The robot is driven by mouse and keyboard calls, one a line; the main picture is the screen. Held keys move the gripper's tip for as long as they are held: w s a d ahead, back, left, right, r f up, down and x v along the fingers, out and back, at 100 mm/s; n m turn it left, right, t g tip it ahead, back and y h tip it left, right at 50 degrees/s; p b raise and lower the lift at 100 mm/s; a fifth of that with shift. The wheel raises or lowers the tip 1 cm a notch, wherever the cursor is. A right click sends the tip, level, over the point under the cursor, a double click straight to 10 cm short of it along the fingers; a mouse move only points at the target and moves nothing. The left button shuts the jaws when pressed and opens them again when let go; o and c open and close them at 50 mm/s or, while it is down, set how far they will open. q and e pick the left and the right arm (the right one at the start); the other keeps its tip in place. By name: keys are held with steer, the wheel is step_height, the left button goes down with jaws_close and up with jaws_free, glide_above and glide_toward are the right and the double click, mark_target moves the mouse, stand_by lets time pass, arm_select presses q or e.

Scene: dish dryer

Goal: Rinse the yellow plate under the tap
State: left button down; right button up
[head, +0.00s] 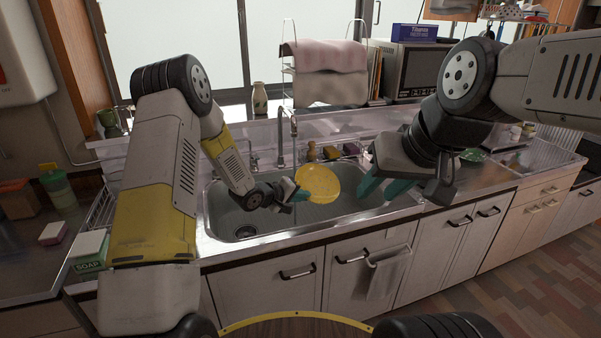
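The yellow plate (319,184) is held tilted above the sink (240,214), its round face towards me. The metal tap (281,140) stands at the back of the sink, behind and to the left of the plate. My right gripper (383,188) is to the right of the plate, above the sink's right side. Its teal fingers are apart, with nothing seen between them.
A soap box (90,251) and a pink-topped sponge (53,233) are on the left counter. A rack with a hanging towel (328,72) and a microwave (408,70) stand behind the sink. A green dish (473,155) lies on the right counter.

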stand_by(0.5)
arm_select(q)
steer(key=s+d+r, duration=0.2)
steer(key=s+r, duration=0.2)
steer(key=shift+d, duration=0.4)
steer(key=shift+s, duration=0.1)
stand_by(0.4)
